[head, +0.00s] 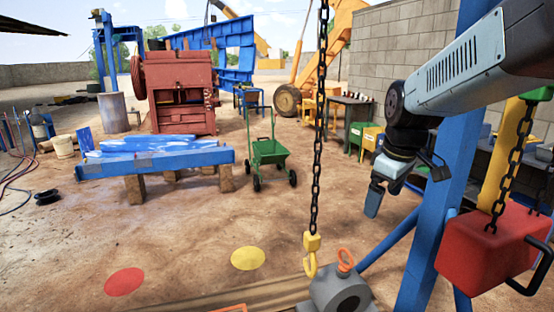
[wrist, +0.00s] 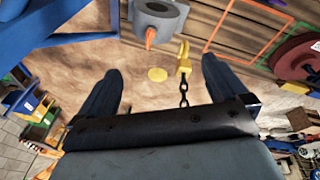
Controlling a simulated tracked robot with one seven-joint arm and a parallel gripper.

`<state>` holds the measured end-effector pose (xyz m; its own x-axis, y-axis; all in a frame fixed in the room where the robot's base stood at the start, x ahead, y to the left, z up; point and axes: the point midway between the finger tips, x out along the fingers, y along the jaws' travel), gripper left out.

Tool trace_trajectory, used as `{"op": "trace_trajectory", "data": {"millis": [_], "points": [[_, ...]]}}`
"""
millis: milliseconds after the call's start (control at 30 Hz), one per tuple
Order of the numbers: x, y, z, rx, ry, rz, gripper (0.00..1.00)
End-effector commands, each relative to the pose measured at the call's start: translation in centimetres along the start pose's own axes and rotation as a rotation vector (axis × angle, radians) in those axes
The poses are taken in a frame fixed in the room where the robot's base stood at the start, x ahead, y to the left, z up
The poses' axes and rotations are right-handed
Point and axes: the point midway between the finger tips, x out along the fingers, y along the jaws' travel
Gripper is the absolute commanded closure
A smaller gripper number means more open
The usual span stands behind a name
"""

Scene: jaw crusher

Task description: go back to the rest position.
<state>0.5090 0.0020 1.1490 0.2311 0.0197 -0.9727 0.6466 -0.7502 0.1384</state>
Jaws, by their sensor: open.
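My gripper (head: 407,180) hangs at the right in the head view, in front of the blue post, with its fingers pointing down. In the wrist view my gripper (wrist: 160,88) shows two dark fingers spread wide apart, with nothing between them but the ground, the chain and the hook farther off. The yellow hook (head: 311,258) hangs on a black chain (head: 318,130) left of my gripper and apart from it.
A blue post (head: 447,200) and a red hoist box (head: 487,250) stand close on the right. A red disc (head: 124,282) and a yellow disc (head: 248,258) lie on open dirt. A green cart (head: 268,152), blue beams (head: 150,158) and the red crusher (head: 180,90) stand farther back.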

Motion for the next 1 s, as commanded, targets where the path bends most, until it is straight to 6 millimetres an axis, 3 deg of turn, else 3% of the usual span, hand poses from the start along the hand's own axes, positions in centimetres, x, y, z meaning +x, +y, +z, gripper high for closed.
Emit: {"op": "trace_trajectory", "data": {"millis": [300,533,1000], "points": [[-3.8,-4.2,4.4,0.379,0.112,0.094,0.0],[-5.0,-6.4,7.1,0.614,0.202,0.113,0.0],[-5.3,-7.2,8.2,0.717,0.24,0.112,0.0]]}}
